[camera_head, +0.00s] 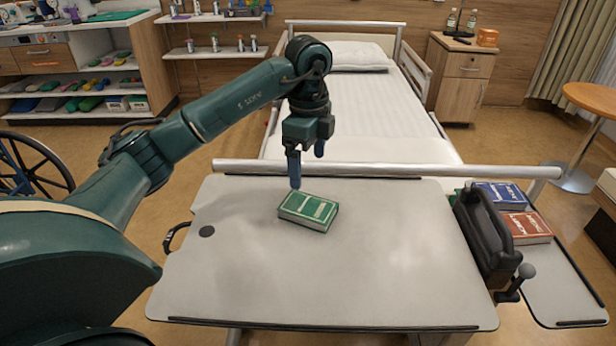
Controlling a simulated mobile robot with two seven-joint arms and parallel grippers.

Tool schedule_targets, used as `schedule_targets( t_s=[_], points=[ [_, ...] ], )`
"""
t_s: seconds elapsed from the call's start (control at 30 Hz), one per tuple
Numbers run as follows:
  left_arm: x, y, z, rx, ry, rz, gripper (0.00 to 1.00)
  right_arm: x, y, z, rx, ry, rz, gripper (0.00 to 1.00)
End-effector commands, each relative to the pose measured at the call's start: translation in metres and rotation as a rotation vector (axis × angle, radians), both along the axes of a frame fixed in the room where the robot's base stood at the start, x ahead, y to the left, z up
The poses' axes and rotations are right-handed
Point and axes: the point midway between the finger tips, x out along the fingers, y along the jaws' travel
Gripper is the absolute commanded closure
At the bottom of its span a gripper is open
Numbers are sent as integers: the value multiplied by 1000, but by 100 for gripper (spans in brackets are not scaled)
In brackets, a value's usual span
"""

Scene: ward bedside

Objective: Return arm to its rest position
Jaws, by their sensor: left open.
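My left arm comes in from the left and reaches over the overbed table (240,285). Its left gripper (307,170) points down with its two blue fingers apart, open and empty. A green book (308,211) lies flat on the table just below the fingers; the nearer fingertip appears just above its back edge, and I cannot tell if they touch. My right gripper is not in view.
A blue book (502,195) and a red book (528,227) lie on the right side, partly behind a black handle-like part (484,235). The bed (370,115) with its rail (380,169) stands behind the table. A wheelchair wheel (30,165) is at left. The table's front is clear.

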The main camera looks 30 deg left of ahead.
Motion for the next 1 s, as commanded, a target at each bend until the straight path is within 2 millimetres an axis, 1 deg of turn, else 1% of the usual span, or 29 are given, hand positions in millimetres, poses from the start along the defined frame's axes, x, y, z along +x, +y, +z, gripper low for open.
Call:
schedule_targets(
  t_s=[0.03, 0.13, 0.63, 0.73, 0.77, 0.87, 0.9, 0.97, 1.0],
  points=[
    [0, 0, 5, -1, -2, 0, 11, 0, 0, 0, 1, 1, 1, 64],
    [0, 0, 9, 0, 0, 0, 11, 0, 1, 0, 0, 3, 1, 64],
    [0, 0, 10, 0, 0, 1, 11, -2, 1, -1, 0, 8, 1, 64],
    [0, 0, 15, 0, 0, 1, 11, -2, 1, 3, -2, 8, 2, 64],
    [0, 0, 20, -1, 0, 1, 11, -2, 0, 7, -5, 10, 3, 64],
    [0, 0, 44, -1, -1, 1, 11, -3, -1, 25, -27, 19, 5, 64],
    [0, 0, 57, -1, -1, 1, 11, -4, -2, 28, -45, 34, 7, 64],
    [0, 0, 77, -1, -1, 1, 11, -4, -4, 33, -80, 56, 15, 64],
    [0, 0, 90, -1, -1, 1, 11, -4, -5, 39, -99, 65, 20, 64]
  ],
)
